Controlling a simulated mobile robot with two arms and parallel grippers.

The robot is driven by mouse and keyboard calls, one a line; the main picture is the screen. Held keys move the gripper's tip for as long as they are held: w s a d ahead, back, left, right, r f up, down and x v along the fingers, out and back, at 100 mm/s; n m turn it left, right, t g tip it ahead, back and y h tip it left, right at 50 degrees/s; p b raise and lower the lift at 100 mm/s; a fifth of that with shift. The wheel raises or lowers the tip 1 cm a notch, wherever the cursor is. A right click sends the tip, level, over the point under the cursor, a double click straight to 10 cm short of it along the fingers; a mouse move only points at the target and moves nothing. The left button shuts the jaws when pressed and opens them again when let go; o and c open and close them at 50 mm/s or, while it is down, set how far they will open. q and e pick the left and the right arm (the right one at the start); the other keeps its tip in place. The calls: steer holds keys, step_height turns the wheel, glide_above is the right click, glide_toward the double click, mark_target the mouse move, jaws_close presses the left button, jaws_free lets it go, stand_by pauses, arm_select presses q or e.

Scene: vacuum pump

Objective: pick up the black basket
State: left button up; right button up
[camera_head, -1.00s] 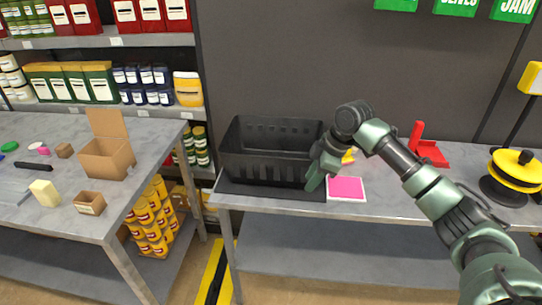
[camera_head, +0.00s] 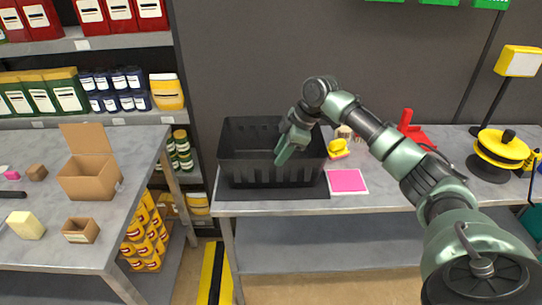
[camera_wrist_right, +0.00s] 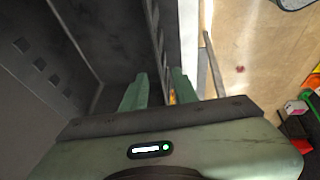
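The black basket (camera_head: 240,168) stands upright on a dark mat (camera_head: 225,194) on the right-hand table. It is open-topped, with slots along its walls. My right gripper (camera_head: 283,157) points down at the basket's front wall, right of its middle. In the right wrist view the gripper's two green fingers (camera_wrist_right: 158,92) are apart. The basket's slotted wall (camera_wrist_right: 157,38) runs between them, and the basket's inside shows on the left. I cannot see the fingers pressing on the wall. My left gripper is not in view.
A pink pad (camera_head: 347,181) lies right of the mat, with a yellow object (camera_head: 338,149) behind it. A red object (camera_head: 410,128) and a yellow-black reel (camera_head: 499,150) stand farther right. The left table (camera_head: 95,225) holds cardboard boxes, with a gap between the tables.

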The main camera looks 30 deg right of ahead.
steer(key=p+x, duration=0.1)
steer(key=x, duration=0.2)
steer(key=shift+w+a+f, duration=0.1)
steer(key=shift+a+f, duration=0.1)
steer(key=shift+f, duration=0.2)
jaws_close()
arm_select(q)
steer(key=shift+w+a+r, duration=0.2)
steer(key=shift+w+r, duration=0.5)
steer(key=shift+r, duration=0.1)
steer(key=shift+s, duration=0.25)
